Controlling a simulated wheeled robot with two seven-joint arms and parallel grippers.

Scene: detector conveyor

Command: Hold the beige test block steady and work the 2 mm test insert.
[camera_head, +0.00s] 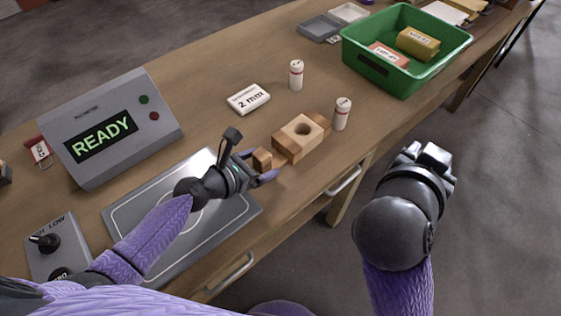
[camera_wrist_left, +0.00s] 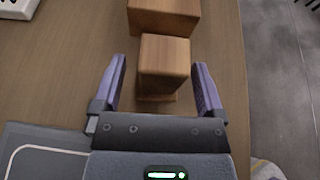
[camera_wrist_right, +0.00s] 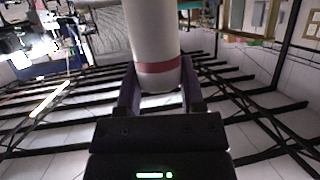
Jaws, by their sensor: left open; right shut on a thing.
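The beige test block (camera_head: 290,146) lies on the table with a round hole in its top and a smaller wooden end piece (camera_head: 262,160) towards my left gripper. My left gripper (camera_head: 257,165) is open, with its fingers on either side of that end piece; the left wrist view shows gaps on both sides (camera_wrist_left: 164,62). My right gripper (camera_wrist_right: 160,92) is shut on a white cylinder with a red band (camera_wrist_right: 152,35), in the air right of the table; the head view hides this cylinder. It looks like a test insert; its size cannot be read.
Two white cylinders stand upright, one behind the block (camera_head: 296,75) and one right of it (camera_head: 342,114). The detector display (camera_head: 110,130) reads READY. A grey plate (camera_head: 130,220) lies left; a green bin (camera_head: 380,75) stands back right.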

